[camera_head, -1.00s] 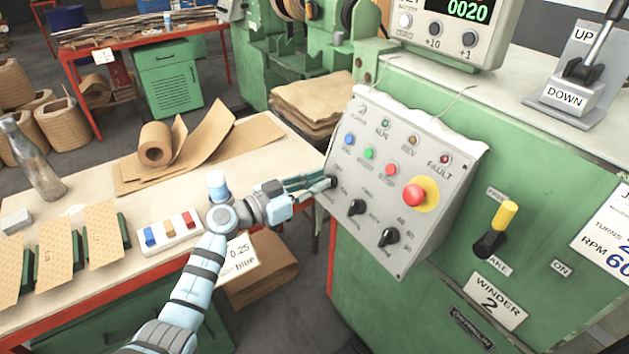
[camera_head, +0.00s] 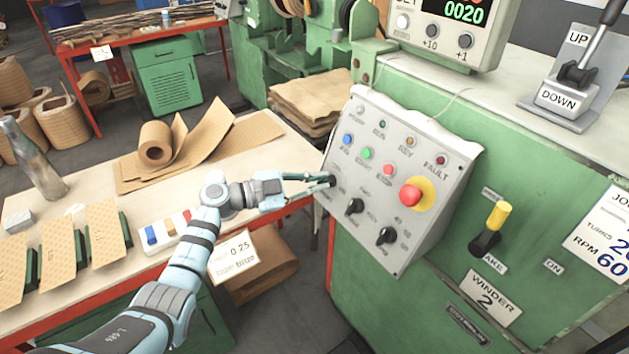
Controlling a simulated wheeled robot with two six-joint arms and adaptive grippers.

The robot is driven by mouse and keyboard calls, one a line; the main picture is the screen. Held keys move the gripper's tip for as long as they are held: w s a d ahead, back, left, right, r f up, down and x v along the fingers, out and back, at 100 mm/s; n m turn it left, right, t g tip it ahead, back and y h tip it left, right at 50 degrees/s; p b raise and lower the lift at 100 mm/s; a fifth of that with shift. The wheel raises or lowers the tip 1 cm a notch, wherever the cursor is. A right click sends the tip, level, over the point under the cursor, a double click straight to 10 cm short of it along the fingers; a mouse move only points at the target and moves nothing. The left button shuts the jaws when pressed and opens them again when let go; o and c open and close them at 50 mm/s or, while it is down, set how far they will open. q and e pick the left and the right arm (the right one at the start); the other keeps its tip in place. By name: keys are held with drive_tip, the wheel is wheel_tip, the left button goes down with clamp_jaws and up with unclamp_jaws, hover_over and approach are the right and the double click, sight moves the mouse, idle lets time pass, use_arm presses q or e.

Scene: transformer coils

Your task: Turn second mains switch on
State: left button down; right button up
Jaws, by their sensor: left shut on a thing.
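The grey sloped control panel (camera_head: 400,255) sits on the green machine labelled Winder 2. It has three black rotary knobs along its lower part. My left gripper (camera_head: 323,181) reaches in from the left and is shut on the leftmost black knob (camera_head: 332,181). The fingers partly cover this knob, and its label is too blurred to read. The middle knob (camera_head: 355,206) and the right knob (camera_head: 387,235) are free. A row of small indicator lamps runs along the panel's top, ending in a red fault lamp (camera_head: 440,160). My right gripper is not in view.
A red emergency button (camera_head: 410,194) on a yellow disc and several coloured buttons are close to the knobs. A yellow-handled lever (camera_head: 500,215) stands to the right.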

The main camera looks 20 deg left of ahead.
use_arm(q)
drive_tip(key=m+g, duration=0.2)
drive_tip(key=m, duration=0.4)
drive_tip(key=shift+r, duration=0.1)
drive_tip(key=shift+m+g+y+b, duration=0.15)
drive_tip(key=shift+m+g+y, duration=0.25)
drive_tip(key=shift+m, duration=0.8)
drive_tip(key=shift+m+g+y+b, duration=0.15)
drive_tip(key=shift+m+g+y, duration=0.2)
drive_tip(key=shift+m, duration=0.85)
drive_tip(key=shift+d, duration=0.1)
drive_tip(key=shift+f, duration=0.2)
drive_tip(key=c, duration=1.7)
unclamp_jaws()
drive_tip(key=shift+d, duration=0.1)
